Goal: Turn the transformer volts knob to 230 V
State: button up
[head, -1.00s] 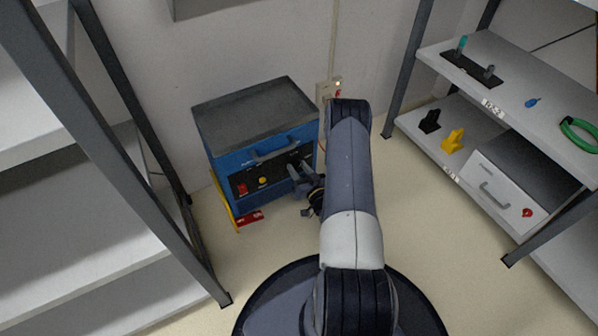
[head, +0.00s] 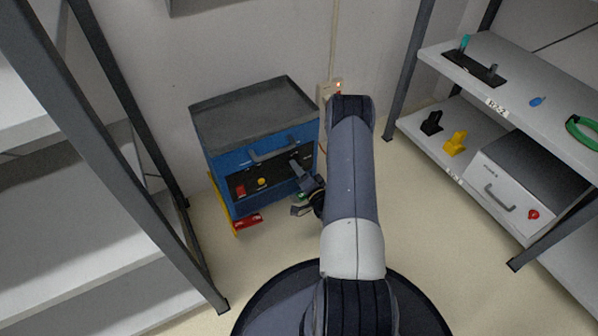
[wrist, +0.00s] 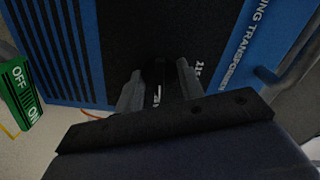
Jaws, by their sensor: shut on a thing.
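The blue transformer (head: 222,168) with a grey top stands on the floor against the wall. Its black front panel carries the volts knob, a dark round knob (wrist: 157,72) seen close in the wrist view. My gripper (head: 296,184) is at the right part of this panel. In the wrist view my gripper (wrist: 158,84) has one finger on each side of the knob and is shut on it. A white "115" mark (wrist: 198,68) shows right of the knob. Another white mark below the knob is partly hidden. The knob's exact pointer setting cannot be read.
A red switch (head: 240,191) and a yellow button (head: 262,182) sit on the panel's left. A handle (head: 274,150) projects above. A green ON/OFF piece (wrist: 22,92) is near the panel. Shelving stands left (head: 70,240) and right (head: 470,190).

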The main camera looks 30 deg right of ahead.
jog(key=shift+m, duration=0.6)
jog(key=o, duration=1)
jog(key=s+p, duration=0.1)
jog(key=s, duration=0.4)
jog(key=s+p, duration=0.1)
jog(key=s, duration=0.4)
jog(key=shift+s+d+p, duration=0.2)
jog(key=shift+s+p, duration=0.2)
jog(key=shift+w, duration=0.1)
